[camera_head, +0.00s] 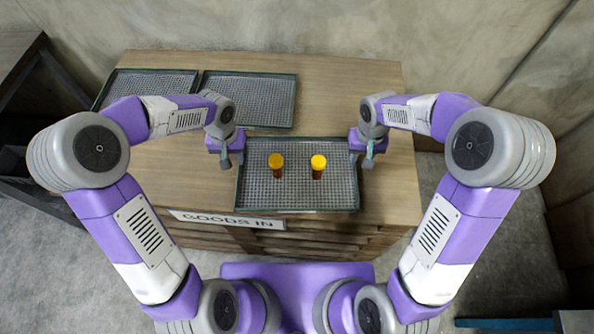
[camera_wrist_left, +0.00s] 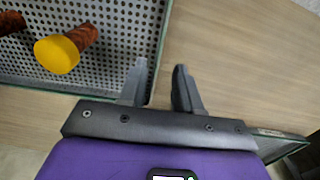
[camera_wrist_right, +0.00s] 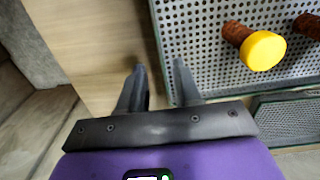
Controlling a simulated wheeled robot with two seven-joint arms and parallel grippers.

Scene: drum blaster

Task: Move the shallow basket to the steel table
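The shallow basket (camera_head: 300,200), a perforated grey tray with a dark green rim, lies at the front of the wooden counter (camera_head: 345,85). Contact cannot be told. No table is clearly identifiable as steel.
Two similar empty trays, a left one (camera_head: 150,84) and a right one (camera_head: 250,97), lie at the counter's back. A "GOODS IN" sign (camera_head: 228,219) is on the counter's front. Dark furniture (camera_head: 18,50) stands at the far left. The counter's back right is clear.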

